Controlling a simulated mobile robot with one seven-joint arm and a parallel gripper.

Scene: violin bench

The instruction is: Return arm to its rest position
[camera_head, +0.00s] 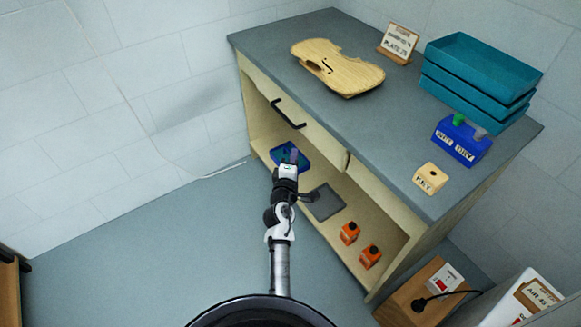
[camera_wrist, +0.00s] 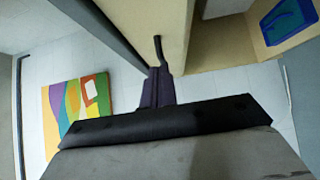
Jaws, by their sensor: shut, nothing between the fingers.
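My arm reaches forward from my base toward the front of the workbench. My gripper (camera_head: 294,154) is at its end, in front of the open lower shelf and below the black drawer handle (camera_head: 289,115) in the picture. In the wrist view the dark fingers (camera_wrist: 158,76) are together, with nothing seen held between them. A thin dark bar (camera_wrist: 158,48) shows just past the fingertips; I cannot tell whether they touch it.
The workbench (camera_head: 300,30) bears a violin body (camera_head: 337,67), teal trays (camera_head: 475,80), a blue WET/DRY holder (camera_head: 461,140) and a KEY block (camera_head: 431,178). The shelf holds a blue tray (camera_head: 275,157), a dark mat (camera_head: 323,203) and orange bottles (camera_head: 350,233).

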